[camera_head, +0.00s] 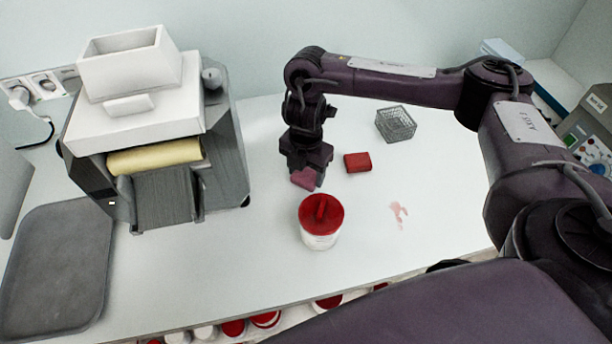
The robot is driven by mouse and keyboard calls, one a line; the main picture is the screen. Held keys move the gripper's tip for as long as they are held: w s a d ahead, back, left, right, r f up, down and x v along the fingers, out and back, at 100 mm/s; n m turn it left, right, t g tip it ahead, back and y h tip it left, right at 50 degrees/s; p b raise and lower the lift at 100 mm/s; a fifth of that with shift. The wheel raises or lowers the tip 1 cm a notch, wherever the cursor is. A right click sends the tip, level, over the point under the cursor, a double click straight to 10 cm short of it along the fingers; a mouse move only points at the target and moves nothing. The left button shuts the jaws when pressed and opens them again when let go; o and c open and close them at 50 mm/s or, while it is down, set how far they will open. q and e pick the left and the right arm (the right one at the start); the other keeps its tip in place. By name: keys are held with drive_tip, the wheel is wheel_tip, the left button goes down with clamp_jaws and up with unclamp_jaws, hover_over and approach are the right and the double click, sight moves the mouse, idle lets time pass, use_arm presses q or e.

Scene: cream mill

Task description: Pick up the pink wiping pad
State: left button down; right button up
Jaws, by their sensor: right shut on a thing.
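The pink wiping pad (303,180) is at the tips of my right gripper (308,178), in the middle of the white table. The gripper points down and is shut on the pad, with the pad's lower part showing below the fingers. I cannot tell whether the pad still touches the table. My left gripper is not in view.
A pink smear (398,214) marks the table. The mill (150,130) and a grey tray (55,270) are left.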

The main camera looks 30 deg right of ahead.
sight(306, 175)
drive_tip(key=shift+r, duration=0.1)
drive_tip(key=shift+w+r, duration=0.1)
drive_tip(key=shift+r, duration=0.45)
wheel_tip(306, 175, up, 19)
drive_tip(key=p, duration=0.4)
drive_tip(key=shift+f, duration=0.15)
drive_tip(key=o, duration=0.5)
drive_tip(key=c, duration=0.3)
